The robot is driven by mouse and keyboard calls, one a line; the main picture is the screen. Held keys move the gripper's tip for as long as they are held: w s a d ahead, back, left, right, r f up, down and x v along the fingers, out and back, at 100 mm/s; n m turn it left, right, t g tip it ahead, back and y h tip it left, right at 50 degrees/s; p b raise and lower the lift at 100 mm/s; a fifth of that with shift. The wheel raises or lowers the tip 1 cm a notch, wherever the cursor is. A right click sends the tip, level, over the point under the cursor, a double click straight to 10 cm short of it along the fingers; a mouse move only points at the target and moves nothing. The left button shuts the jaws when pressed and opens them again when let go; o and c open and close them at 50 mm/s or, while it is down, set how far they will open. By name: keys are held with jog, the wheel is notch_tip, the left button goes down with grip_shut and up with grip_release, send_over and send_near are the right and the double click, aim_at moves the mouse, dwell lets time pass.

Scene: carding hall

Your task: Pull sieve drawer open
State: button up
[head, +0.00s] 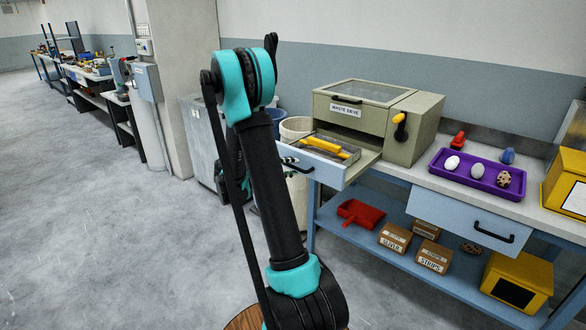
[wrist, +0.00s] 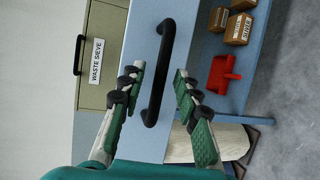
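The olive waste sieve box (head: 372,121) stands on the bench, with a dark opening below its label. A pale blue-fronted drawer (head: 318,168) sticks out under that opening, and a yellow item (head: 326,146) lies behind its front. In the wrist view the blue front (wrist: 138,140) carries a black bar handle (wrist: 157,75). My gripper (wrist: 158,75) is open, its two fingers on either side of the handle; I cannot tell whether they touch it. In the head view my arm hides the gripper.
A purple tray (head: 480,188) with eggs and a yellow box (head: 566,182) are on the bench at right. A second blue drawer (head: 445,213) is below them. The lower shelf holds a red scoop (head: 360,213) and cartons. A pale bin (head: 295,126) stands left of the bench.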

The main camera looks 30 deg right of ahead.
jog(key=a+r, duration=0.2)
jog(key=a, duration=0.8)
jog(key=shift+a, duration=0.35)
jog(key=s+f+n+t+y, duration=0.1)
jog(key=s+f+y, duration=0.1)
jog(key=s+y, duration=0.25)
jog(key=s+f+y, duration=0.3)
jog(key=s, duration=0.3)
jog(key=s+a+f+m+t+y, duration=0.1)
jog(key=s+a+f+t+y, duration=0.2)
jog(key=s+a, duration=1)
notch_tip(320, 180, down, 2)
jog(key=s+y, duration=0.1)
jog(key=y, duration=0.4)
jog(key=shift+f+m, duration=0.2)
jog(key=shift+m, duration=0.2)
jog(key=shift+d+y, duration=0.15)
jog(key=shift+y, duration=0.1)
